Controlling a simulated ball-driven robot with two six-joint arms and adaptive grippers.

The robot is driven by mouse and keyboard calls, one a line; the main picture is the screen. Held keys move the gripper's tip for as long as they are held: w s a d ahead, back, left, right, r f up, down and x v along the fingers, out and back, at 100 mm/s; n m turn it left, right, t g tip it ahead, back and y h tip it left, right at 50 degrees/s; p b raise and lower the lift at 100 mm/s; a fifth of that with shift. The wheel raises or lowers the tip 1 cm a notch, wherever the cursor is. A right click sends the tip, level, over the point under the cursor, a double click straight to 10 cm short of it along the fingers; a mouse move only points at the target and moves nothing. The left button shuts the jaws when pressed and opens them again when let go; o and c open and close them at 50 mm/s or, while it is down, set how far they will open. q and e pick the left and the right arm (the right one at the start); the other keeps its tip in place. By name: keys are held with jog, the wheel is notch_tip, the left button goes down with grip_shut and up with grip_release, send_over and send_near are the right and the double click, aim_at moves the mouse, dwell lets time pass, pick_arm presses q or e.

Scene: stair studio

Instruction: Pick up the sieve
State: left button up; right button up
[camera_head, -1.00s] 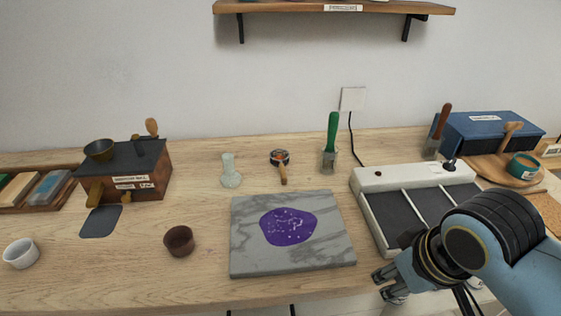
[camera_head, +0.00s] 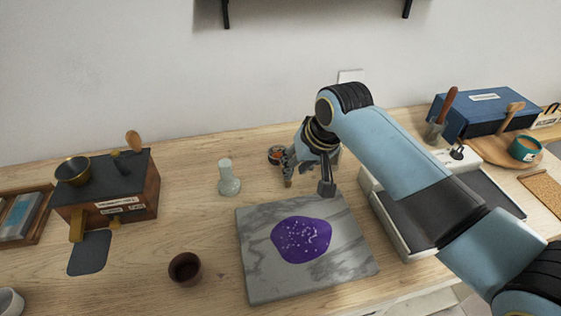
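The small round sieve (camera_head: 277,154), with a dark rim and something orange in its bowl, lies on the wooden table behind the marble slab. Its short wooden handle points toward the front and is mostly hidden by my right gripper. My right gripper (camera_head: 307,177) is just right of the sieve's bowl and over the handle area, fingers pointing down. Its fingers look spread apart. I cannot tell whether they touch the handle. My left gripper is not in view.
A marble slab (camera_head: 254,281) with a purple patch lies in front of the gripper. A glass vessel (camera_head: 229,180) stands left of the sieve. A brown cup (camera_head: 185,269) stands at front left. A grey-and-white tray device (camera_head: 396,243) is on the right, under my arm.

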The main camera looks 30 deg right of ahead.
aim_at(282, 166)
jog(key=shift+w+a+f, duration=0.1)
jog(key=shift+w+f, duration=0.15)
jog(key=shift+f, duration=0.05)
jog(key=x, duration=0.5)
jog(key=shift+w+r, duration=0.2)
jog(key=shift+w, duration=0.15)
jog(key=shift+w+f, duration=0.1)
jog(key=shift+f, duration=0.05)
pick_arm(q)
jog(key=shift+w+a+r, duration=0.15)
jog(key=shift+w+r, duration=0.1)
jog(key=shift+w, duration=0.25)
pick_arm(e)
grip_shut()
